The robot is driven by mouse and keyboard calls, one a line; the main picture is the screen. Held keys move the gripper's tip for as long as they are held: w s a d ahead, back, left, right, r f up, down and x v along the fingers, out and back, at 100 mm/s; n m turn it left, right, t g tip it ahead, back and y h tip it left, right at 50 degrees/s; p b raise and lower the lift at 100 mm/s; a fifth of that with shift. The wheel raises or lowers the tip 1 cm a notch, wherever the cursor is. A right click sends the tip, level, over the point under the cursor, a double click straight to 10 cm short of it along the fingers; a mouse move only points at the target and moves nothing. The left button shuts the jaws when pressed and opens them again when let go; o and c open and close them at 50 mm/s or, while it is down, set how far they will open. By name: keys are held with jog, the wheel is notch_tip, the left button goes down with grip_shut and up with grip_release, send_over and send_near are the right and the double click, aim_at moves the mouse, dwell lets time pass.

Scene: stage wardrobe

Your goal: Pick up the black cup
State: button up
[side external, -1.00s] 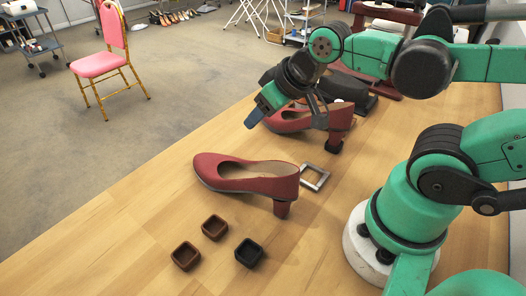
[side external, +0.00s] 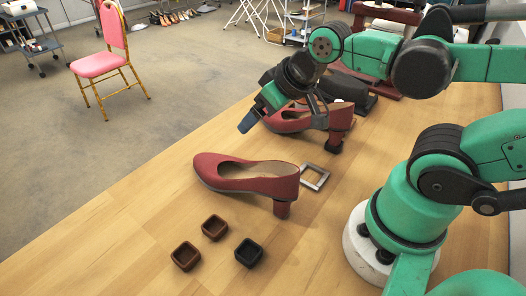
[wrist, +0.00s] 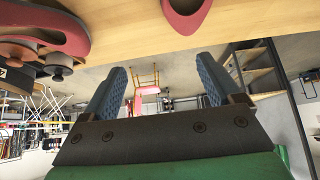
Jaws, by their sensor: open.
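The black cup (side external: 249,253) is a small square open-topped cup on the wooden table, at the lower middle of the side view. It stands upright to the right of two brown cups. My gripper (side external: 248,122) is in the air well above and behind it, beside the rear red shoe, pointing down to the left. In the wrist view my gripper (wrist: 162,72) has its two blue fingers wide apart with nothing between them. I cannot make out the black cup in the wrist view.
Two brown square cups (side external: 215,227) (side external: 186,256) stand close by. A grey square frame (side external: 314,177) lies right of the front shoe. The table's left side is clear.

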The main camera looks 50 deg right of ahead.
jog(key=shift+r, duration=0.1)
notch_tip(320, 180, up, 5)
jog(key=g, duration=0.7)
send_over(241, 245)
notch_tip(241, 245, down, 12)
jog(key=shift+w+f, duration=0.1)
jog(key=shift+f, duration=3.3)
grip_shut()
